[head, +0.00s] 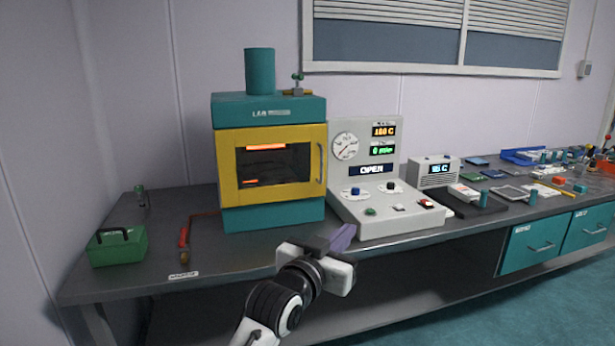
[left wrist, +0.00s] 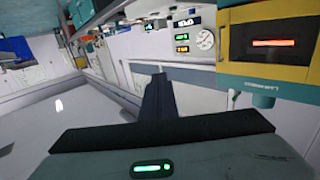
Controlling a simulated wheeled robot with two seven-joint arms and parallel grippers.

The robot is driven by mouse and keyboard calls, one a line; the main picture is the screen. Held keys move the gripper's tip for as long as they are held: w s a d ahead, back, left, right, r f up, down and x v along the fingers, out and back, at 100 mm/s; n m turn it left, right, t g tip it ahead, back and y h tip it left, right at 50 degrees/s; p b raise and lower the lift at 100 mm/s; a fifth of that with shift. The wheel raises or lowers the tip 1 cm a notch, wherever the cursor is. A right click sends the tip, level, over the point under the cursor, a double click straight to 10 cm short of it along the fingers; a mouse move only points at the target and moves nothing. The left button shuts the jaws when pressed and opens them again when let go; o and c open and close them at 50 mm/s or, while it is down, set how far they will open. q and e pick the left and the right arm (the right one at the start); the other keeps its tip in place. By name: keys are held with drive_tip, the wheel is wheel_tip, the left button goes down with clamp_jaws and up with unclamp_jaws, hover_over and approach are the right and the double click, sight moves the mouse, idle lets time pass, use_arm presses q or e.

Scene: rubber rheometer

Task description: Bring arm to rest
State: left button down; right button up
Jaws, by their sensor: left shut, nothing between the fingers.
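My left gripper (head: 343,238) is shut and empty, held in the air in front of the bench edge, below the control panel. Its arm comes up from the bottom of the head view. In the left wrist view the closed fingers (left wrist: 158,98) point away from the camera, with nothing between them. The rheometer (head: 270,140), teal with a yellow door and a dark window, stands behind the gripper; its door looks closed. It also shows in the left wrist view (left wrist: 268,48). My right gripper is not in either view.
The grey control panel (head: 366,170) with gauge and displays stands beside the rheometer. A green box (head: 117,247) and a red-handled tool (head: 184,237) lie on the left of the bench (head: 140,285). Many small items crowd the right end. Teal drawers (head: 540,245) hang below.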

use_arm(q)
drive_tip(key=w+a+f+n+y, duration=0.1)
drive_tip(key=w+a+f+y, duration=0.25)
drive_tip(key=a, duration=0.75)
drive_tip(key=w+a+f+n+y, duration=0.1)
drive_tip(key=w+a+f+y, duration=0.2)
drive_tip(key=a, duration=0.8)
drive_tip(key=a+f+n+y, duration=0.2)
drive_tip(key=a+n+y, duration=0.15)
drive_tip(key=a, duration=2.05)
drive_tip(key=s+d+f+m+g+h, duration=0.1)
drive_tip(key=s+d+f, duration=0.6)
drive_tip(key=s+f, duration=0.4)
drive_tip(key=s+d+f+m+g+h, duration=0.1)
drive_tip(key=s+d+f+g, duration=0.1)
drive_tip(key=s+d+f, duration=0.75)
drive_tip(key=s+d+f+g, duration=0.1)
drive_tip(key=s+f, duration=0.3)
drive_tip(key=s, duration=0.4)
drive_tip(key=s+d+f+g+h, duration=0.1)
drive_tip(key=s+f, duration=0.3)
drive_tip(key=s, duration=0.4)
drive_tip(key=s+d+f+g, duration=0.1)
drive_tip(key=s+d+f, duration=0.2)
drive_tip(key=s, duration=0.5)
drive_tip(key=shift+f+n+g+h, duration=0.3)
drive_tip(key=shift+f+n, duration=0.05)
drive_tip(key=shift+f, duration=0.35)
drive_tip(key=shift+d, duration=0.1)
